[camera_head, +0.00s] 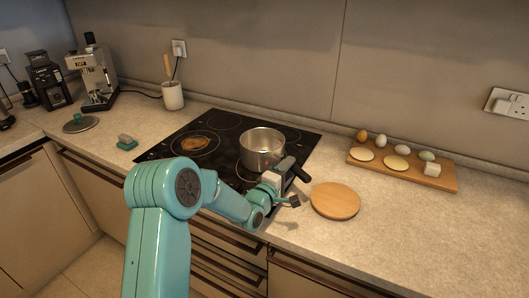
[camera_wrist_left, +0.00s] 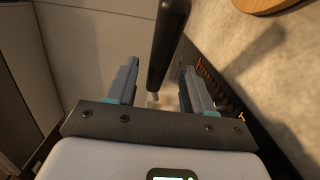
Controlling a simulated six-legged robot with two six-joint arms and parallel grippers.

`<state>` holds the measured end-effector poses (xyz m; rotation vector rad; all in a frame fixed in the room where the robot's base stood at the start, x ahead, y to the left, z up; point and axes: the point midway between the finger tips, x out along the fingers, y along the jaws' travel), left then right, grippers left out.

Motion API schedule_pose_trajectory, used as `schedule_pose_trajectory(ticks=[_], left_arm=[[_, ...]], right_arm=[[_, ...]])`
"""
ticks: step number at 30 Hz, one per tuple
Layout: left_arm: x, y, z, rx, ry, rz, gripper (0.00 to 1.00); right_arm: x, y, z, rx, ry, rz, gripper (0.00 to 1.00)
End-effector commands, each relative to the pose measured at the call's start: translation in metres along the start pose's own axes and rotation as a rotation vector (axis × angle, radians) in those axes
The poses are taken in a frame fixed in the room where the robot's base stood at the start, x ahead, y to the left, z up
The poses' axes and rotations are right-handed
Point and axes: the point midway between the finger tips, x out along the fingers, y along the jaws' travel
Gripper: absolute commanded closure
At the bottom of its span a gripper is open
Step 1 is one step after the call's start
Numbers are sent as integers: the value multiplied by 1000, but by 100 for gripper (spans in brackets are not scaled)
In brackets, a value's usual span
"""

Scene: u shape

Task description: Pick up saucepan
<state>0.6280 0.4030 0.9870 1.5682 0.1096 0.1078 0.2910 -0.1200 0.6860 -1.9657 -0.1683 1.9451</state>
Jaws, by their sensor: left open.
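The steel saucepan (camera_head: 262,149) stands upright on the black hob, with its dark handle (camera_head: 300,173) pointing toward the front right. My left gripper (camera_head: 289,183) is open just in front of the handle. In the left wrist view the handle (camera_wrist_left: 167,40) runs in from the top and its lower end lies between the two open fingers (camera_wrist_left: 160,85). I see no finger clearly touching the handle. The saucepan's body is not clear in the wrist view. My right gripper is not in view.
A round wooden board (camera_head: 335,201) lies right of the gripper. A wooden tray (camera_head: 437,178) with eggs is farther right. A brown flat item (camera_head: 195,144) lies on the hob (camera_head: 226,121). A white utensil pot (camera_head: 172,96) stands behind. The front right counter is clear.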

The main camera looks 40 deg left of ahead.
Motion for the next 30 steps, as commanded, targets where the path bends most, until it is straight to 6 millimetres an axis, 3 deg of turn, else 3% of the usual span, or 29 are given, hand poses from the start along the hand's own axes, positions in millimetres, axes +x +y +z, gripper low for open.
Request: schedule_pose_trajectory(ticks=[1,6,14,18,19,30], left_arm=[[10,6,0,0,0,0,48],[30,4,0,1,0,0,48],[33,2,0,0,0,0,48],[33,3,0,0,0,0,94],[32,3,0,0,0,0,100],[32,3,0,0,0,0,100]], right_arm=[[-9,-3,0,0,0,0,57],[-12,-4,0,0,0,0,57],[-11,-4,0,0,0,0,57],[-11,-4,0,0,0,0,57],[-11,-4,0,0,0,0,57],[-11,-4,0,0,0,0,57]])
